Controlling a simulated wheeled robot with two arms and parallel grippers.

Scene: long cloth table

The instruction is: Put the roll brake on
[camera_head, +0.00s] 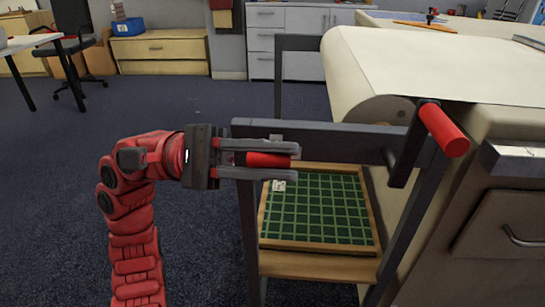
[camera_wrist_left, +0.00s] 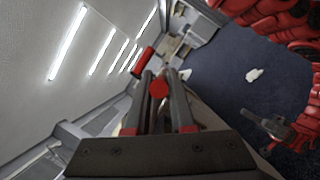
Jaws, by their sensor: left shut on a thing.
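My left gripper (camera_head: 292,161) comes in from the left and is shut on a red grip (camera_head: 268,160), which I take to be the roll brake's handle. The grip lies between the two grey fingers, in front of the left end of the dark roll frame bar (camera_head: 330,137). How the grip joins the frame is hidden. In the left wrist view the red grip (camera_wrist_left: 158,88) shows as a small red end between the fingers. The cloth roll (camera_head: 385,108) sits behind the bar.
A red crank handle (camera_head: 443,130) on a dark arm juts out at the frame's right end. A green gridded board (camera_head: 318,208) in a wooden frame lies on the shelf below. A drawer unit (camera_head: 505,215) stands at right. The floor (camera_head: 60,190) at left is clear.

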